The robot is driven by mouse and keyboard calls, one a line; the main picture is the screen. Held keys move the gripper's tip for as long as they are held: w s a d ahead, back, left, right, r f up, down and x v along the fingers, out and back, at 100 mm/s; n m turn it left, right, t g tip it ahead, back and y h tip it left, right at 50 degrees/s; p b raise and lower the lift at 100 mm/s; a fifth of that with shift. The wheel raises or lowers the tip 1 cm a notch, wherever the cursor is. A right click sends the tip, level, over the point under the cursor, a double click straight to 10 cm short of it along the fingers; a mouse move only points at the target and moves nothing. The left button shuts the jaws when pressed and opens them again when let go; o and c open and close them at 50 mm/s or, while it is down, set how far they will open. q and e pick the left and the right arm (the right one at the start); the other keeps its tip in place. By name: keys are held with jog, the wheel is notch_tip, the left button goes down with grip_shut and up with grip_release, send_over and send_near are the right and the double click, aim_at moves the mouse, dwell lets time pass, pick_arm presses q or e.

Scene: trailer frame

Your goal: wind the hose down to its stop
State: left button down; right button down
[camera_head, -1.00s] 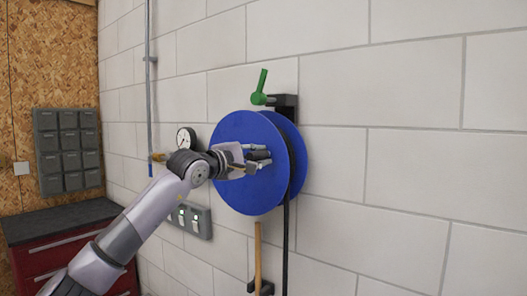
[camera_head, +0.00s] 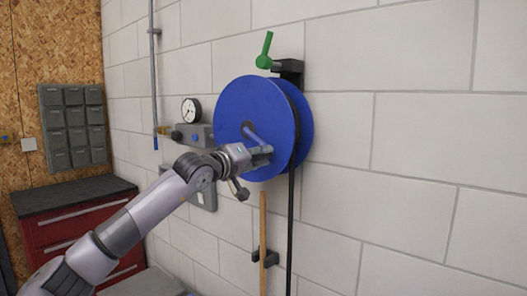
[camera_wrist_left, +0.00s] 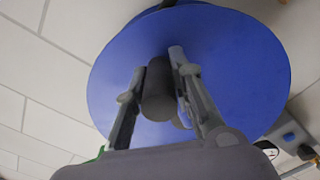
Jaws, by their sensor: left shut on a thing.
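The blue hose reel (camera_head: 232,100) is mounted on the wall and faces left. The black hose (camera_head: 290,225) hangs straight down from it; its lower end is out of view. A crank arm (camera_head: 254,136) runs from the reel's middle down to the right. My left gripper (camera_head: 262,155) is at its outer end, low on the reel's face. In the left wrist view, the fingers (camera_wrist_left: 158,65) are shut on the dark crank handle (camera_wrist_left: 158,95), in front of the blue disc (camera_wrist_left: 235,75). The hose stop cannot be made out. My right gripper is not in view.
A green lever (camera_head: 265,50) stands on the black bracket above the reel. A gauge (camera_head: 191,110) and a grey fitting (camera_head: 186,136) are on the wall to the left. A wooden handle (camera_head: 262,230) hangs below. A red cabinet (camera_head: 75,228) stands at left.

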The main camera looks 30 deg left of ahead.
pick_arm(q)
jog(key=shift+a+f+b, duration=0.3)
jog(key=shift+a+f, duration=0.1)
jog(key=shift+f, duration=0.45)
jog(key=shift+a, duration=0.1)
jog(key=c, duration=1.4)
grip_release()
jog(key=shift+a, duration=0.15)
jog(key=shift+r, duration=0.1)
jog(key=s, duration=1.2)
jog(key=shift+a, duration=0.35)
